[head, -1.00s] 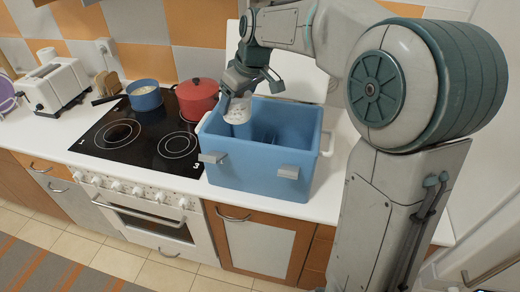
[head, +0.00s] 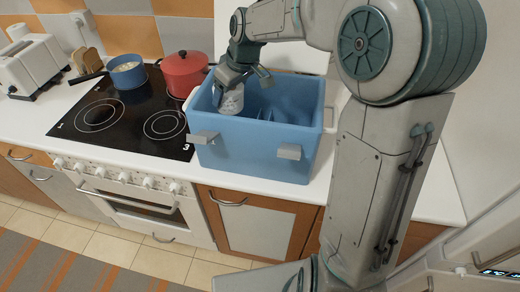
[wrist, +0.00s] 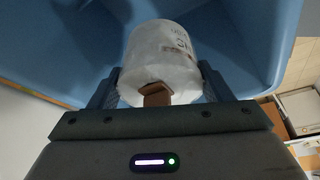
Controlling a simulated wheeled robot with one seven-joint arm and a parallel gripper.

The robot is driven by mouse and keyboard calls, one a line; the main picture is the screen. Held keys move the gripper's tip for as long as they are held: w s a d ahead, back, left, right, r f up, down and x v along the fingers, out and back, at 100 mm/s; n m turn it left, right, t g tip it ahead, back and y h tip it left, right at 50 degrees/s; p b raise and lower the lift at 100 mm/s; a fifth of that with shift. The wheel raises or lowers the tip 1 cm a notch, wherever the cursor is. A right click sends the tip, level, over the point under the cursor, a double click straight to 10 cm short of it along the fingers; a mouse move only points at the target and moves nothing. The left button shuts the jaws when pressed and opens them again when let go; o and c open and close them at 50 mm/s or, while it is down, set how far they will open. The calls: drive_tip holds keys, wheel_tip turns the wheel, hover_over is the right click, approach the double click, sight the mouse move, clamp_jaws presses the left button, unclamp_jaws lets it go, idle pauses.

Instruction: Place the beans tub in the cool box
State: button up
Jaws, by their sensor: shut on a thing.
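The beans tub (head: 231,101) is a white cylinder with faint print. It is inside the left part of the open blue cool box (head: 250,150), below the rim. My gripper (head: 241,84) is shut on it from above. In the wrist view the tub (wrist: 160,55) sits between the two fingers (wrist: 160,88), with the blue box wall (wrist: 60,45) around it. I cannot tell whether the tub touches the box floor.
The cool box stands on the white counter, with light handles and two grey latches. To its left are a red pot (head: 184,74) and a blue pan (head: 127,74) on the black hob (head: 125,115). A white toaster (head: 28,68) stands at the far left.

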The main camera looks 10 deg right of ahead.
wheel_tip(320, 180, down, 13)
drive_tip(key=shift+f, duration=0.2)
idle(0.3)
drive_tip(key=shift+f, duration=0.2)
drive_tip(key=o, duration=1.1)
drive_tip(key=shift+r, duration=0.1)
drive_tip(key=shift+s+d+r, duration=0.15)
drive_tip(key=shift+r, duration=0.4)
drive_tip(key=v, duration=1.1)
drive_tip(key=shift+s, duration=0.15)
